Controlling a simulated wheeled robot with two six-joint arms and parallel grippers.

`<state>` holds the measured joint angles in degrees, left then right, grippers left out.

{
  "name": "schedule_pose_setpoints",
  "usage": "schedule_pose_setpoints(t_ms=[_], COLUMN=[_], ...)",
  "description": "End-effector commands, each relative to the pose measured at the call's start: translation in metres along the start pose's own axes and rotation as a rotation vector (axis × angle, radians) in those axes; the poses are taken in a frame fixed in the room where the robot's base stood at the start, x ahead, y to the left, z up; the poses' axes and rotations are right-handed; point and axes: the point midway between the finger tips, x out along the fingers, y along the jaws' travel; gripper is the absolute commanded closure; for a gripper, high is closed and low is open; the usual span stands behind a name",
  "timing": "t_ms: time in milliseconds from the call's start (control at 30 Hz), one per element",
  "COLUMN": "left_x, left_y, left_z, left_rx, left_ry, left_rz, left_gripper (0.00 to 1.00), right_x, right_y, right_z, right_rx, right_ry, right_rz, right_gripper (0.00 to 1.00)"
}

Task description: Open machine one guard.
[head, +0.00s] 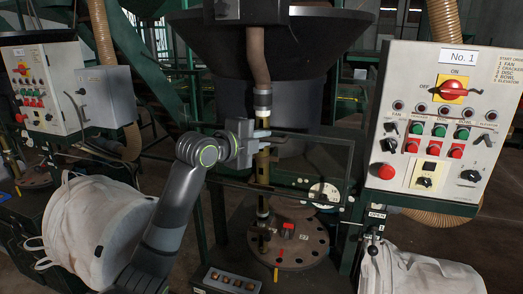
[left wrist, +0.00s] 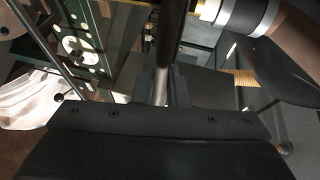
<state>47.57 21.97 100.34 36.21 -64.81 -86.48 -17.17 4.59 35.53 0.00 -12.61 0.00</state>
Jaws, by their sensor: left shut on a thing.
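The machine one guard (head: 318,135) is a thin dark frame in front of the No. 1 machine, left of its control panel, in the head view. My left gripper (head: 262,140) reaches in from the left at the height of the guard's top bar, close to a vertical brass-coloured tube. In the left wrist view its fingers (left wrist: 166,88) are closed around a dark, shiny bar (left wrist: 163,52), which looks like part of the guard frame. The exact contact is partly hidden by the fingers. My right gripper is not in view.
The No. 1 control panel (head: 443,130) stands to the right, with an OPEN label (head: 377,214) below it. A round plate (head: 289,246) with holes lies low behind the guard. A hose (head: 257,58) hangs above my gripper. White bags (head: 97,222) stand at lower left and lower right.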

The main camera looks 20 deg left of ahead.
Motion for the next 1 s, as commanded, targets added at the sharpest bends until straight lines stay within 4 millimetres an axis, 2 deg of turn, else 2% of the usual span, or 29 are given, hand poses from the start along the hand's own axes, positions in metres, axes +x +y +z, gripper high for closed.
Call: schedule_pose_setpoints(t_ms=[133, 533, 567, 700, 1000], left_x=[-0.0018, -0.0019, -0.0019, -0.0019, -0.0031], left_y=[-0.0103, -0.0111, -0.011, -0.0108, -0.0104], left_z=[-0.0006, -0.0008, -0.0008, -0.0008, -0.0006], left_rx=[0.0, -0.001, -0.001, -0.001, 0.0], left_ry=[0.0, 0.001, 0.001, 0.001, 0.0], left_rz=[0.0, 0.001, 0.001, 0.001, 0.001], left_gripper=[1.0, 1.0, 0.84, 0.66, 0.66], right_x=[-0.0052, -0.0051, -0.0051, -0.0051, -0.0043], right_y=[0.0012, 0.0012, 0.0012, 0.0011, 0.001], right_z=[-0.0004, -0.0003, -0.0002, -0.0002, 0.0], right_rx=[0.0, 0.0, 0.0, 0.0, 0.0], right_ry=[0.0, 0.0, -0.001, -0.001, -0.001], right_rz=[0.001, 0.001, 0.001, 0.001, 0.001], right_gripper=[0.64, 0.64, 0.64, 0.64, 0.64])
